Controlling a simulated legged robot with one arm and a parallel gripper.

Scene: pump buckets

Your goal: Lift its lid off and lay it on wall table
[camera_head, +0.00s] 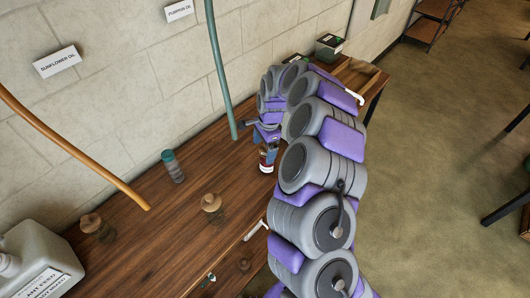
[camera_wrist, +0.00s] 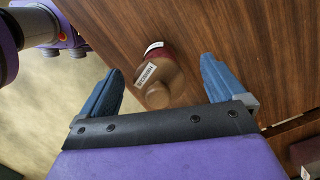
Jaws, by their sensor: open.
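A small jar (camera_wrist: 159,70) with dark red contents, a white label and a brown lid (camera_wrist: 156,90) lies between my fingers in the wrist view. The lid is on the jar. My gripper (camera_wrist: 161,64) is open, with one blue finger on each side of the jar and a visible gap to each. In the head view the red jar (camera_head: 267,162) stands on the wooden wall table (camera_head: 150,240), just below my gripper, and its top is partly hidden by the gripper and arm.
A teal-lidded jar (camera_head: 173,166) and brown-topped jars (camera_head: 212,207) (camera_head: 97,228) stand left of the red jar. A white jug (camera_head: 40,262) is at the lower left. A green hose (camera_head: 218,75) and an orange hose (camera_head: 75,152) hang over the table. Bare wood lies between the jars.

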